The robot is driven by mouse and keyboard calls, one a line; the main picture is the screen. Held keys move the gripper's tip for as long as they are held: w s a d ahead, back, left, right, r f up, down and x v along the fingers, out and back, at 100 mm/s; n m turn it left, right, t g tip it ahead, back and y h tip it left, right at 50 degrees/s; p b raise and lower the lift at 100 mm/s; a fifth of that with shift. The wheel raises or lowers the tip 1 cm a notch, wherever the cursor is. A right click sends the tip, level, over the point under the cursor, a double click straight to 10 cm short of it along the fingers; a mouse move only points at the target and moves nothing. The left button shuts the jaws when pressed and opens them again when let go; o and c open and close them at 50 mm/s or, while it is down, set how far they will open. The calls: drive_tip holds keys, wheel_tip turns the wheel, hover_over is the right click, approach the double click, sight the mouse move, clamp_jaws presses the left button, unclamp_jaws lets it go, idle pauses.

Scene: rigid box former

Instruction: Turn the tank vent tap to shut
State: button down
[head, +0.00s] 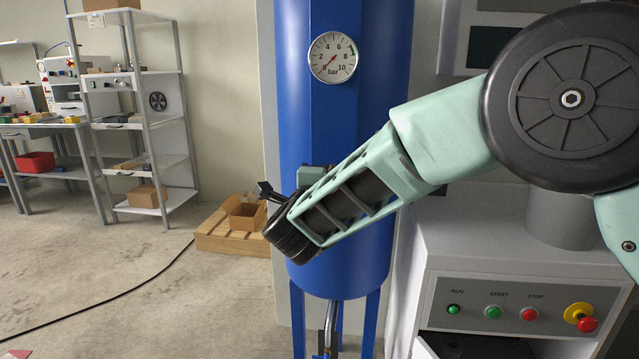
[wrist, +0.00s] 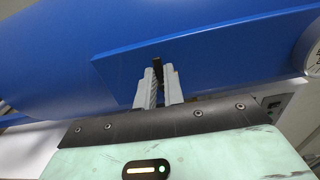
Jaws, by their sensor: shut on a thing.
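The blue tank (head: 345,110) stands upright in the middle of the head view and fills the top of the wrist view (wrist: 60,65). In the wrist view, my gripper (wrist: 160,84) has its two grey fingers closed around a small dark piece, the tap handle (wrist: 157,67), in front of the tank's flat blue plate (wrist: 220,58). Only the handle's tip shows between the fingers; the tap body and its pipe are hidden. In the head view my arm covers the tap and the fingertips. I cannot tell the tap's angle.
A round gauge (head: 332,57) sits high on the tank, its needle seemingly near 0. A grey cabinet (head: 520,250) with buttons stands at right. A cardboard box (head: 248,216) on a wooden pallet (head: 222,241) and metal shelves (head: 150,120) are at left. The floor at front left is mostly clear.

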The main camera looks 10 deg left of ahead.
drive_tip(key=c, duration=1.5)
unclamp_jaws()
drive_tip(key=shift+s, duration=0.15)
drive_tip(key=s, duration=1.7)
drive_tip(key=shift+s+b, duration=0.15)
drive_tip(key=shift+b, duration=0.25)
